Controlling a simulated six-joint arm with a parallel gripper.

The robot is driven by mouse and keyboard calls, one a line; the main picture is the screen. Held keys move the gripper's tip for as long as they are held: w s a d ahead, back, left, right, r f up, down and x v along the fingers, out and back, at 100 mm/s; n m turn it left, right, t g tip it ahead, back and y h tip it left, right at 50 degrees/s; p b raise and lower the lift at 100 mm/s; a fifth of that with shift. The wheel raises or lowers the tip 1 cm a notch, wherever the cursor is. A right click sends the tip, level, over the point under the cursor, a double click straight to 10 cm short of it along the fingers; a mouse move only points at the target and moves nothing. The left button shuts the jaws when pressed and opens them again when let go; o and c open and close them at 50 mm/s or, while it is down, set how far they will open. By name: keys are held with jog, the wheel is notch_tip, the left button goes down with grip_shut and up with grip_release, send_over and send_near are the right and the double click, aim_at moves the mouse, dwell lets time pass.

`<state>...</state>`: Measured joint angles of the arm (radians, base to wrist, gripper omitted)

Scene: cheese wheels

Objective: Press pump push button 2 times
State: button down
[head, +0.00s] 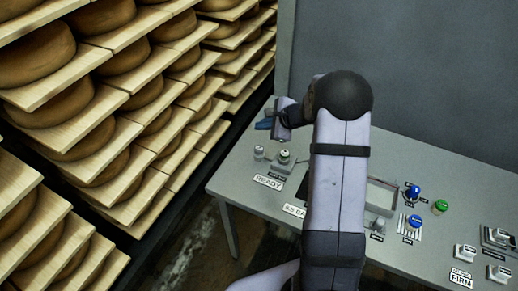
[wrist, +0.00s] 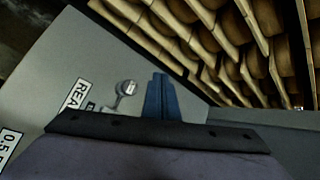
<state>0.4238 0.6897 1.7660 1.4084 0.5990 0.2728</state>
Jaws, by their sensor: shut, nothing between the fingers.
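My gripper (head: 265,124) has blue fingers, closed together and empty, above the far left part of the grey table. In the wrist view the shut fingers (wrist: 162,98) point away over the table toward its edge. A push button on a small box (head: 284,157) stands below and slightly right of the fingers in the head view, apart from them. Its small label is too blurred to read, so I cannot tell if it is the pump button. A small pale knob (head: 259,152) stands left of it. A silvery knob (wrist: 127,88) shows left of the fingers in the wrist view.
A READY plate (head: 268,182) lies at the table's front left. Blue buttons (head: 413,191), a green button (head: 440,207), a shallow tray (head: 381,197) and a FIRM plate (head: 461,278) are right of my arm. Cheese shelves (head: 130,130) line the left; a grey wall (head: 440,75) stands behind.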

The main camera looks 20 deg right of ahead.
jog(key=b, duration=0.5)
send_over(258, 147)
jog(key=s, duration=0.2)
jog(key=f, duration=0.4)
jog(key=d+f, duration=0.1)
jog(key=f, duration=0.1)
jog(key=shift+w+f, duration=0.1)
jog(key=shift+f, duration=0.3)
jog(key=shift+a+f+b, duration=0.1)
jog(key=shift+f+b, duration=0.5)
jog(key=shift+f, duration=0.1)
jog(key=shift+f+b, duration=1.3)
jog(key=shift+b, duration=0.3)
dwell(1.5)
jog(key=shift+r, duration=0.15)
dwell(0.3)
jog(key=shift+r+p, duration=0.95)
jog(key=shift+r, duration=0.25)
jog(key=shift+r+p, duration=1.8)
jog(key=shift+r, duration=0.7)
